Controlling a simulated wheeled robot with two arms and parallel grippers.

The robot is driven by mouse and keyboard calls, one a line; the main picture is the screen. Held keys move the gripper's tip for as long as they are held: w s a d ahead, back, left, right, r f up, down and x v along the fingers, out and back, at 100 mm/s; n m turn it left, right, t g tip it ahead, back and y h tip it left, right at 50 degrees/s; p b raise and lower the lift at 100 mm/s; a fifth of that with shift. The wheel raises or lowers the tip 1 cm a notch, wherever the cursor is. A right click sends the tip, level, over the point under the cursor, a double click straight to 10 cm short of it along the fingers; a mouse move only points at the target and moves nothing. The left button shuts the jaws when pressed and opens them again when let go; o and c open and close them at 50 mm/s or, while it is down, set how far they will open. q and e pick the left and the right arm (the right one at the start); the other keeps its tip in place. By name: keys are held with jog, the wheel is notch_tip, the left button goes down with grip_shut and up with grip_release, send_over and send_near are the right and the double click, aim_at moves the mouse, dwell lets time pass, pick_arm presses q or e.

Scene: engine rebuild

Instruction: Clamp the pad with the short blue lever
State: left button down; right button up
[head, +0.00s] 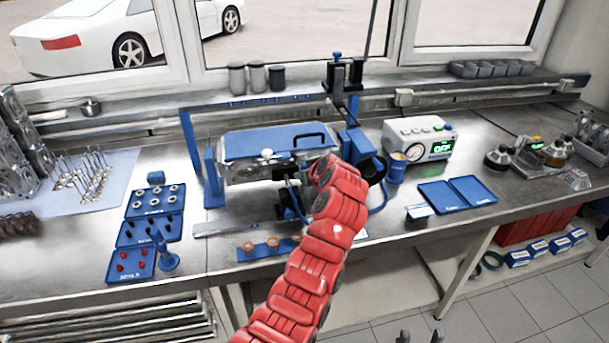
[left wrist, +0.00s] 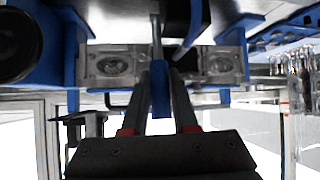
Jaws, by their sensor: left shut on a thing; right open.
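My left arm reaches over the blue fixture (head: 214,185), which holds a metal block under a blue plate (head: 265,142). Its gripper is hidden behind the red arm in the head view. In the left wrist view, my left gripper (left wrist: 163,75) is shut on the short blue lever (left wrist: 160,92), which stands between its fingers. My right gripper (head: 421,337) is open and empty at the bottom edge, in front of the bench.
Blue trays (head: 155,202) of small parts lie at the left. A blue strip (head: 262,252) with copper-coloured rings lies in front of the fixture.

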pick_arm(q)
jog(key=c, duration=0.7)
grip_release()
jog(key=shift+a, duration=0.1)
jog(key=shift+s+d+r, duration=0.2)
jog(key=shift+s+d, duration=0.1)
jog(key=shift+s, duration=0.05)
jog(key=b+v, duration=0.5)
jog(key=v, duration=1.1)
jog(key=shift+s+r, duration=0.15)
jog(key=shift+r, duration=0.1)
